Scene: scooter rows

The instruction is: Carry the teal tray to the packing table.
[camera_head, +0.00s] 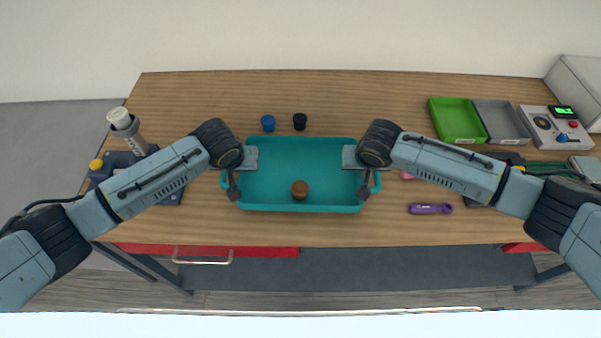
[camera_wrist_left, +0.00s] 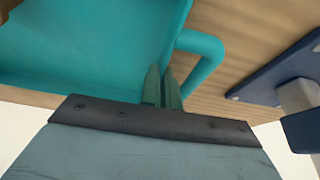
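The teal tray (camera_head: 270,208) lies over the middle of the wooden table, with a round brown thing (camera_head: 300,189) in it near its front side. My left gripper (camera_head: 234,188) is at the tray's left end. In the left wrist view, its fingers (camera_wrist_left: 161,88) are close together at the tray's end wall, beside the looped handle (camera_wrist_left: 207,58). They look shut on the wall. My right gripper (camera_head: 364,188) is at the right end in a mirrored pose and also looks shut there, though its fingers are small in view. I cannot tell whether the tray touches the table.
Behind the tray stand a blue cup (camera_head: 268,123) and a black cup (camera_head: 299,121). A green bin (camera_head: 457,121) and a grey bin (camera_head: 500,122) are at the right, near a control box (camera_head: 555,127). A purple tool (camera_head: 430,209) lies front right. A blue fixture (camera_head: 122,165) stands left.

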